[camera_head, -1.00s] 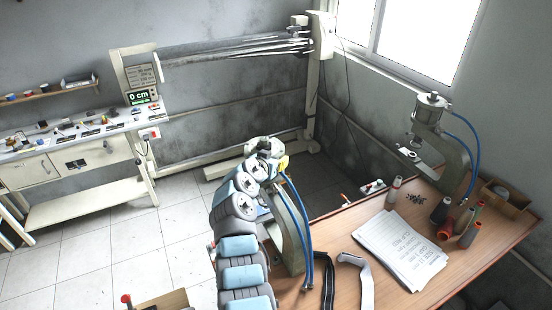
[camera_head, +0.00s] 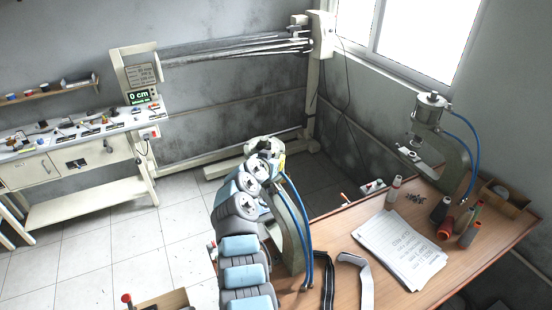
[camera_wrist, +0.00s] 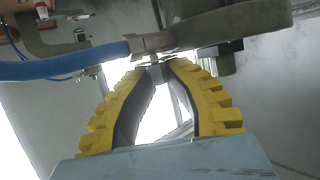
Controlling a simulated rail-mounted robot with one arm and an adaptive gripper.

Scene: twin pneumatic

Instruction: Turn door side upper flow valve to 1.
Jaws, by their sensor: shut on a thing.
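Two C-frame pneumatic presses with blue hoses stand on the wooden bench: a near press (camera_head: 291,236), partly behind my arm, and a far press (camera_head: 455,160) by the window. My gripper (camera_wrist: 165,68) is at the top of the near press, mostly hidden by my arm in the head view. In the wrist view its yellow-backed fingers converge on a small grey valve part (camera_wrist: 158,73), just below a metal hose fitting (camera_wrist: 150,43). A blue hose (camera_wrist: 70,68) runs left from that fitting. The valve's marking or setting cannot be read.
Printed papers (camera_head: 402,249), thread spools (camera_head: 470,233) and a dark strap (camera_head: 328,281) lie on the bench (camera_head: 345,222). A small wooden box (camera_head: 505,197) sits at its right end. A white side table (camera_head: 88,150) stands at the back left. Open tiled floor lies between.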

